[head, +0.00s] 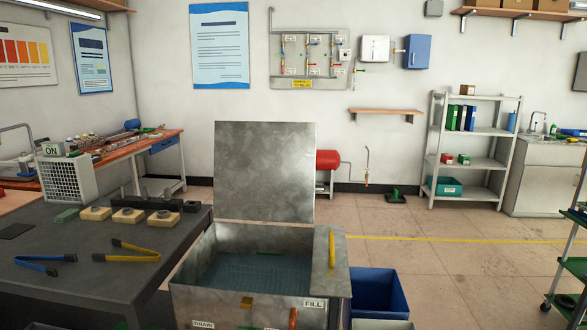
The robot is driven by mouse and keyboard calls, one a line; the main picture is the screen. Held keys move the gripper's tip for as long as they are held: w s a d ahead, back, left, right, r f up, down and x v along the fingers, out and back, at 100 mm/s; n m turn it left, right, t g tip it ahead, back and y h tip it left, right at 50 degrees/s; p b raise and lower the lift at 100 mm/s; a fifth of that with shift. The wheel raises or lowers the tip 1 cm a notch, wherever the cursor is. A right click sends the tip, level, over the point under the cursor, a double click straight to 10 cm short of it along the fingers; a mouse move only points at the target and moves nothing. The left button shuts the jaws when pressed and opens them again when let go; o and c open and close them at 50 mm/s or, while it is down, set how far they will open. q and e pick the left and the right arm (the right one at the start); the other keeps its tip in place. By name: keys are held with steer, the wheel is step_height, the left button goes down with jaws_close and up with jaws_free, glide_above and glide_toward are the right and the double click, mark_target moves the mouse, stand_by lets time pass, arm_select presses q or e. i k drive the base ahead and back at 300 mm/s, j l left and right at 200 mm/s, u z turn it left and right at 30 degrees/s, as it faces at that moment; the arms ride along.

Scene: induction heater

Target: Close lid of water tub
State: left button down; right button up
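The water tub (200,285) is a grey metal box in the lower middle of the head view. Its lid (265,172) is a flat grey metal panel standing upright at the tub's back edge, so the tub is open. Water or a bluish floor shows inside. A narrow metal ledge (330,283) with a yellow handle (332,250) runs along the tub's right side. The front carries labels reading DRAIN and FILL. Neither of my grippers is in the head view.
A dark table (95,275) stands left of the tub, with blue tongs (45,263), yellow tongs (127,251) and several tan blocks (130,215). A blue bin (380,292) stands right of the tub. The floor further right is clear up to a green rack (570,265).

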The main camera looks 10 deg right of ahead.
mark_target(264, 171)
steer(key=i+l+z, duration=0.1)
steer(key=l+z, duration=0.35)
steer(key=i+l+z, duration=0.15)
steer(key=l+z, duration=0.35)
steer(key=i+l+z, duration=0.2)
steer(key=z, duration=0.25)
steer(key=i+l+z, duration=0.25)
steer(key=z, duration=0.25)
steer(key=i+l+z, duration=0.5)
steer(key=i+z, duration=0.2)
steer(key=i+u, duration=0.4)
steer(key=i+l+u, duration=0.25)
steer(key=i+u, duration=0.15)
steer(key=i+j+u, duration=0.2)
steer(key=i+u, duration=0.6)
steer(key=i, duration=0.15)
steer(key=i+l+u, duration=0.1)
steer(key=i+u, duration=0.35)
steer(key=i+l+u, duration=0.4)
steer(key=i+u, duration=0.3)
steer(key=u, duration=0.2)
steer(key=i+l+u, duration=0.2)
steer(key=u, duration=0.3)
steer(key=i+l+u, duration=0.3)
steer(key=u, duration=0.2)
steer(key=i+l+u, duration=0.2)
steer(key=l+u, duration=0.25)
steer(key=i+l+u, duration=0.15)
steer(key=l+u, duration=0.2)
steer(key=u, duration=0.15)
